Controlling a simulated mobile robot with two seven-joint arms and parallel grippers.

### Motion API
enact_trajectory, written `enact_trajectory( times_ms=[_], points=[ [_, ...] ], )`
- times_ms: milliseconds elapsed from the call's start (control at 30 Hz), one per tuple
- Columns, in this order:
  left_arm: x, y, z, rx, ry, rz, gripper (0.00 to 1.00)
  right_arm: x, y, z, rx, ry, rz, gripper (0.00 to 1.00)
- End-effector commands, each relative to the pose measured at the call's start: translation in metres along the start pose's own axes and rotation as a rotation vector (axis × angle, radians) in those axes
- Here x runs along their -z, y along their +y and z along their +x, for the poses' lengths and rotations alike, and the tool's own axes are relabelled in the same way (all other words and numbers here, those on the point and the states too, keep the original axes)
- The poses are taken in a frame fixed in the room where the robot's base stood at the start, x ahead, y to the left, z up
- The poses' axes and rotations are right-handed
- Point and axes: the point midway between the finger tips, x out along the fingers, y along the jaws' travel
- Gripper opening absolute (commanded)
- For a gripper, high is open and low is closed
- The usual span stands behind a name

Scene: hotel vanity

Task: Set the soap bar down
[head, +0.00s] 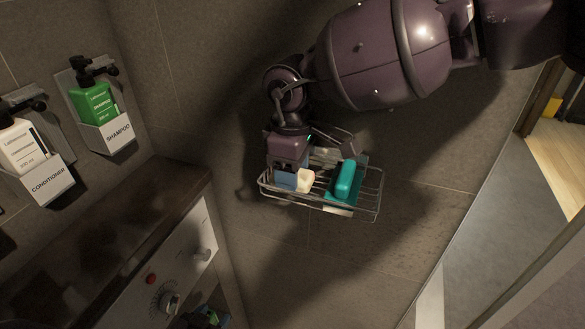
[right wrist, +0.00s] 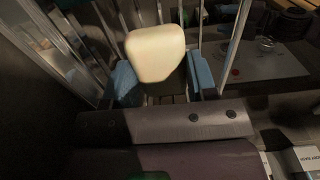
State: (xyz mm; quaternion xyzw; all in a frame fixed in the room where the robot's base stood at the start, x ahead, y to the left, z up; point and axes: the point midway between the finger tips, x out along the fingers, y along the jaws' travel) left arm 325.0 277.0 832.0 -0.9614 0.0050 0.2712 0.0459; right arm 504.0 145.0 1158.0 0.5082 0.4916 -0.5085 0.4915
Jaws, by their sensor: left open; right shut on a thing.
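The cream soap bar (head: 305,181) is at the left part of the wire basket (head: 378,196) on the tiled wall. My right gripper (head: 297,180) is shut on it, with a blue finger at its left side. In the right wrist view the soap bar (right wrist: 155,52) sits between the two blue fingertips (right wrist: 163,82), with the basket's wires behind it. I cannot tell whether the soap touches the basket floor. My left gripper (head: 207,318) is partly in view at the bottom edge, open, away from the basket.
A teal object (head: 345,180) stands in the basket, right of the soap. A dark counter (head: 120,220) is at left, below the shampoo (head: 95,103) and conditioner (head: 20,147) holders. A panel with a knob (head: 168,301) lies below it.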

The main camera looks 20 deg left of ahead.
Motion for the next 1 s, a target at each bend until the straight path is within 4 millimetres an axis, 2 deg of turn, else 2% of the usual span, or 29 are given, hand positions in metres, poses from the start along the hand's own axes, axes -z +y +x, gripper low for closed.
enact_trajectory(
  times_ms=[67,100,267,667,767,1000],
  points=[
    [-0.003,0.0,0.001,0.0,-0.001,0.0,0.51,0.0,0.0,0.003,0.0,0.0,0.0,0.23],
    [-0.003,0.0,0.002,0.0,-0.001,0.0,0.51,0.0,0.0,0.004,0.0,0.0,0.0,0.54],
    [-0.002,0.0,0.001,0.0,-0.001,0.0,0.51,0.0,0.0,0.003,0.0,0.0,0.0,0.78],
    [0.005,0.0,0.002,-0.001,0.008,0.001,0.51,0.0,0.0,-0.004,-0.001,0.001,0.0,0.78],
    [0.003,0.001,0.004,-0.002,0.01,0.001,0.51,0.0,0.001,-0.016,-0.003,0.003,0.001,0.78],
    [-0.004,0.001,0.008,-0.002,0.006,0.001,0.51,0.0,0.001,-0.061,-0.003,0.002,0.001,0.78]
  ],
)
